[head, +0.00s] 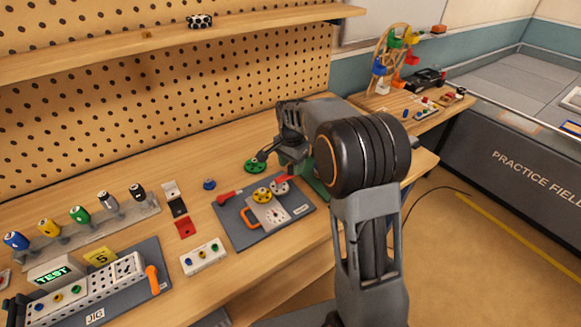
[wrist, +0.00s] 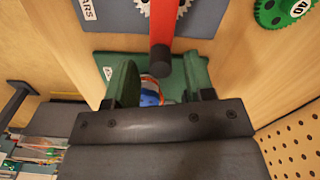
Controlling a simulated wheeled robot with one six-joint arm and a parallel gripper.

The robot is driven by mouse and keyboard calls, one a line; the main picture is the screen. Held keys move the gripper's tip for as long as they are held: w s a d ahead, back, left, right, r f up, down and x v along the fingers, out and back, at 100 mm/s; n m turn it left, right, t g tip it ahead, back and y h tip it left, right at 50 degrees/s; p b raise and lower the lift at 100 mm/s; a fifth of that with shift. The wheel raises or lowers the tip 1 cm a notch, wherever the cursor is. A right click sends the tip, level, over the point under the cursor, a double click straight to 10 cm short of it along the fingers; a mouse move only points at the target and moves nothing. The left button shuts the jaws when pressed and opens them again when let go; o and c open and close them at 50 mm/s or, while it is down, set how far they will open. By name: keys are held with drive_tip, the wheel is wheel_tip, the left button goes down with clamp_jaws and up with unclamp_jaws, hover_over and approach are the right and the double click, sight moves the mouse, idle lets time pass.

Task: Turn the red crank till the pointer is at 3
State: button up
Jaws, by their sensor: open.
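The red crank (wrist: 162,22) runs down from the top of the wrist view, over a pale gear, and ends in a dark round knob (wrist: 160,57). In the head view its red arm (head: 284,180) shows beside my gripper and the pale gear. My gripper (wrist: 158,88) is open. The knob appears ahead of the gap between its fingers, and I see no grip on it. The dial plate (head: 271,214) lies on the grey gear board (head: 238,228). Its pointer and numbers are too small to read. My arm hides part of the area right of the crank.
A green object (wrist: 184,66) with something blue lies below my gripper. A white button box (head: 203,257) stands left of the board. The perforated wall rises behind.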

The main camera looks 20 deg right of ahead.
drive_tip(key=shift+f, duration=0.6)
clamp_jaws()
